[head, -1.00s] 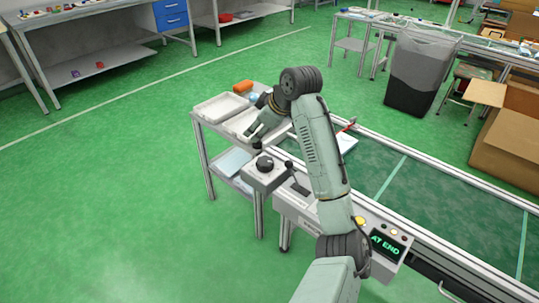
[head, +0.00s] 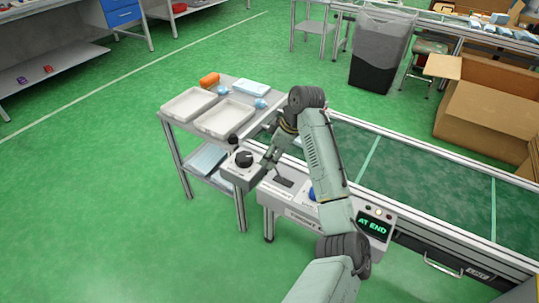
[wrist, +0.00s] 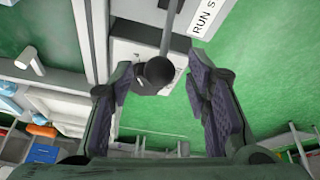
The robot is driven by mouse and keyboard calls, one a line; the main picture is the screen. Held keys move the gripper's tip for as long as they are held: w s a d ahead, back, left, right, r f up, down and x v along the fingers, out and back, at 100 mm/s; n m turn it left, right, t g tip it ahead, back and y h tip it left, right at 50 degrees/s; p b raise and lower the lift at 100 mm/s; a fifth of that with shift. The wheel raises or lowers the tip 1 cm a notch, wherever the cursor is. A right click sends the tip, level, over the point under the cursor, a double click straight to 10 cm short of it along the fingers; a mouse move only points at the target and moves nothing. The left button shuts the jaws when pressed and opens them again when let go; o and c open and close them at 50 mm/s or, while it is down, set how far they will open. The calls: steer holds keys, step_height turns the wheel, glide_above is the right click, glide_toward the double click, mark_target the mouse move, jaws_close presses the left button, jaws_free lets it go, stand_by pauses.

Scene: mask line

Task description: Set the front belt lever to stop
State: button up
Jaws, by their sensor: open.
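The front belt lever shows in the wrist view as a grey rod with a black ball knob (wrist: 159,73). In the head view its dark slot (head: 284,181) is on the grey control panel, and my gripper hides most of the lever. A white label (wrist: 205,16) reading "RUN S", cut off by the frame, lies beside the rod. My gripper (head: 268,166) is low over the panel's left end. In the wrist view my gripper (wrist: 162,84) has its fingers apart, one on each side of the knob, with visible gaps.
A grey box with a black dial (head: 244,158) stands left of the panel. A display (head: 373,226) reads "AT END". A cart with white trays (head: 226,117) stands behind the box. The green belt (head: 420,178) runs right. Floor at front left is clear.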

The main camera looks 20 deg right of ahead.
steer(key=shift+x, duration=0.8)
steer(key=shift+c, duration=0.4)
jaws_close()
